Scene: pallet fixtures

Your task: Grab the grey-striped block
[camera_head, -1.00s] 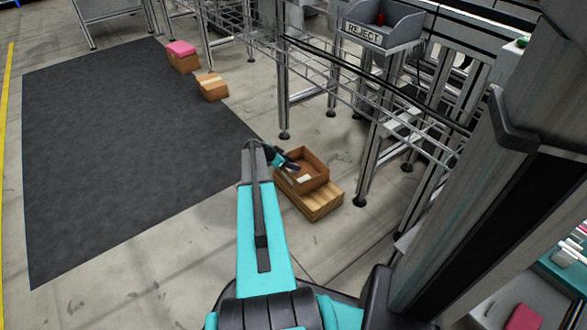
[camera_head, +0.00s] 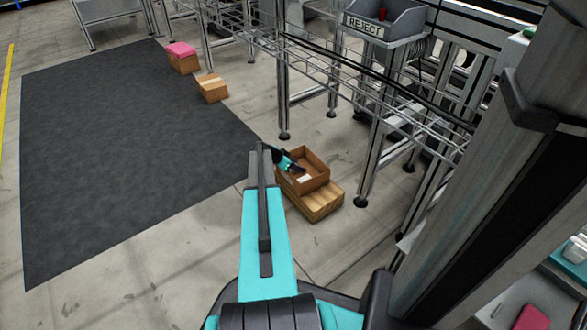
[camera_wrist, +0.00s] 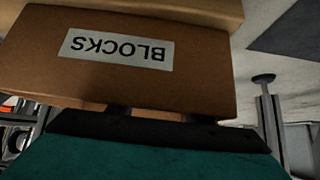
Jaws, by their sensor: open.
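An open brown box (camera_head: 318,182) sits on a wooden base near the middle of the head view. In the wrist view the same box (camera_wrist: 200,85) shows a wall with an upside-down BLOCKS label. My gripper (camera_head: 298,168) is at the box's opening in the head view, tilted down into it. It is open, but its fingertips are mostly hidden behind the box wall in the wrist view. A small pale patch (camera_head: 304,179) shows at the box, too small to identify. I cannot make out a grey-striped block in either view.
The wooden base (camera_head: 322,206) stands beside a metal conveyor frame with a leg (camera_head: 367,172) close to its right. A grey REJECT bin (camera_head: 386,22) is above. Two cardboard boxes, one (camera_head: 212,88) nearer, stand by the dark mat (camera_head: 120,160). The mat is clear.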

